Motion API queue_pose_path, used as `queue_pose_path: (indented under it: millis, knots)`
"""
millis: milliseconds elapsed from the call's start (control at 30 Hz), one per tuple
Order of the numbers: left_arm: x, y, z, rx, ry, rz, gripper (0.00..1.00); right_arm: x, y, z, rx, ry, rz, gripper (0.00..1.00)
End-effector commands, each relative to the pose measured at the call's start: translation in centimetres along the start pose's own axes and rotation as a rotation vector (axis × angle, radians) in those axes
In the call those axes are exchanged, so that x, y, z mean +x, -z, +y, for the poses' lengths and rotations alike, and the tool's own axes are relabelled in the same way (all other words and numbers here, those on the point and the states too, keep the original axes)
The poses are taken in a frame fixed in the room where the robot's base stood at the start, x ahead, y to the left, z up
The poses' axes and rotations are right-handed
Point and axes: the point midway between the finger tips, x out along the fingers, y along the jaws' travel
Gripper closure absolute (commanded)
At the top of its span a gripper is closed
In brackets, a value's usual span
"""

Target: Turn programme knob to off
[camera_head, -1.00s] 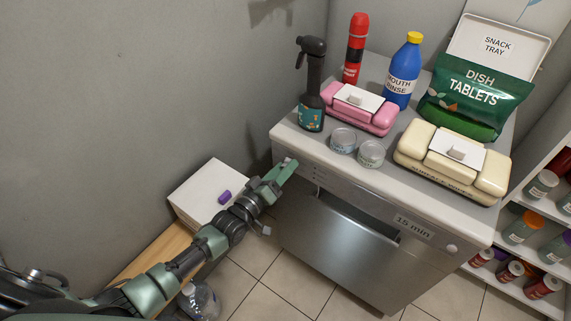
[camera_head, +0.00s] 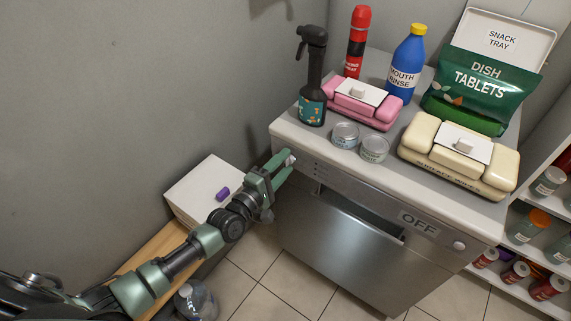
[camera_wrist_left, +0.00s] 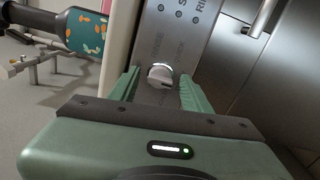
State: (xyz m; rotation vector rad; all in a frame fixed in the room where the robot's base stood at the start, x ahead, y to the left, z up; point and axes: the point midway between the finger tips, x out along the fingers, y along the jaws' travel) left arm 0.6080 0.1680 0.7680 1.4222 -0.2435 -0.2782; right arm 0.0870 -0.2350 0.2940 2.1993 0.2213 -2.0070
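The programme knob (camera_wrist_left: 160,76) is a small round pale dial on the dishwasher's steel front panel, near its left end in the head view. In the left wrist view it sits between the two green fingers of my left gripper, with a gap visible on each side. My left gripper (camera_head: 281,167) is open at the panel's left end. The dishwasher (camera_head: 340,240) has a display (camera_head: 419,223) that reads OFF. My right gripper is not in view.
Shelves with jars stand at right.

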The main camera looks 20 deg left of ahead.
Motion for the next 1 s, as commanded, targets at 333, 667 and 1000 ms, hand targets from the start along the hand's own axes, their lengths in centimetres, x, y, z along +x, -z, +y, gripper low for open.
queue_pose_path:
  millis: [333, 667, 1000]
  knots:
    - [-2.2, 0.0, 0.1, 0.004, 0.002, 0.0, 0.52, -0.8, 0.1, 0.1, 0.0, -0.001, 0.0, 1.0]
    - [-5.7, 0.0, 0.0, 0.004, 0.001, 0.0, 0.52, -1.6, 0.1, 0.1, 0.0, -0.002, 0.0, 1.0]
    - [-6.0, 0.0, 0.0, 0.004, 0.0, 0.0, 0.52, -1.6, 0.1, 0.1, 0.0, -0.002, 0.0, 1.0]
